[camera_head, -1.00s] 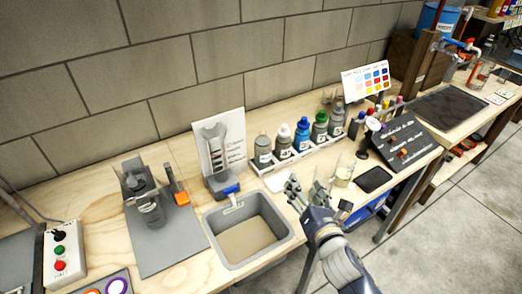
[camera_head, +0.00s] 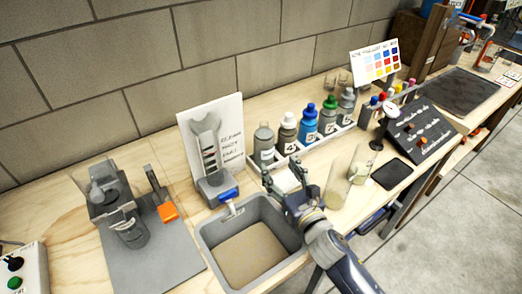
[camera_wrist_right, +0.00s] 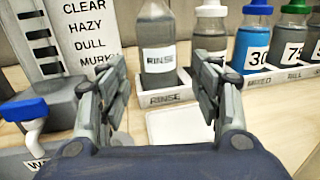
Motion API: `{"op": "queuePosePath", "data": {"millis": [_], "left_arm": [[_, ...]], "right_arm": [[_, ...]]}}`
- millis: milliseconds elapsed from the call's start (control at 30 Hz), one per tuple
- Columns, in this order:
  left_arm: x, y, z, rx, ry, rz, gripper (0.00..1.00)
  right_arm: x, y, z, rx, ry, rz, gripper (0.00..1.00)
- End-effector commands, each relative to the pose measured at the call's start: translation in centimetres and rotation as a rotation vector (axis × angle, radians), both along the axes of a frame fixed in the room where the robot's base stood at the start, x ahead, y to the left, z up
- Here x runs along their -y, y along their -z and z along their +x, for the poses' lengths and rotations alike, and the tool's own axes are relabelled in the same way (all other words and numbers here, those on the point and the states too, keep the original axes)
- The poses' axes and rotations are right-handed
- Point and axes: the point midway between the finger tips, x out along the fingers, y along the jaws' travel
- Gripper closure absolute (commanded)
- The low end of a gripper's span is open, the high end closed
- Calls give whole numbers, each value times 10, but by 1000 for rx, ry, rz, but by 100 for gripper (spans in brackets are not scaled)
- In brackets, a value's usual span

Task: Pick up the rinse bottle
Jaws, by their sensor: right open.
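The rinse bottle (camera_head: 263,145) is a grey bottle at the left end of the bottle row. In the right wrist view the rinse bottle (camera_wrist_right: 158,45) stands upright behind a tray edge marked RINSE, its top cut off by the frame. My right gripper (camera_head: 285,178) is open and empty, in front of the bottle and above the bench by the sink's back right corner. In the wrist view its two fingers (camera_wrist_right: 160,85) are spread to either side of the bottle's lower part, nearer the camera and apart from it. My left gripper is not in view.
White-, blue- and green-capped bottles (camera_head: 309,124) stand close on the right in the same tray (camera_head: 341,133). A gauge board (camera_head: 229,140) stands to the left. The sink (camera_head: 207,232) lies in front; glass jars (camera_head: 337,187) stand right of the gripper.

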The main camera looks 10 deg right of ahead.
Motion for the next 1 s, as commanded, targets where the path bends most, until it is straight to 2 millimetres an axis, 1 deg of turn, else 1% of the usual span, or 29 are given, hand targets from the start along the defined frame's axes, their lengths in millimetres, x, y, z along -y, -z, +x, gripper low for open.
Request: {"op": "queuePosePath", "data": {"millis": [300,567,700,800,900,1000], "left_arm": [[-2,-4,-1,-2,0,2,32],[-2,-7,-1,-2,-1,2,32],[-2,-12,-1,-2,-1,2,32],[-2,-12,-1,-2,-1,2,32],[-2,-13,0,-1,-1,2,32],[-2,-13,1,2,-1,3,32]], "right_arm": [[-9,-1,43,2,0,1,41],[-14,-3,62,0,0,3,41],[-20,-7,83,1,1,6,41],[-22,-4,95,-1,1,3,41],[-24,-4,102,0,1,2,41],[-24,-4,104,0,0,2,41]]}}
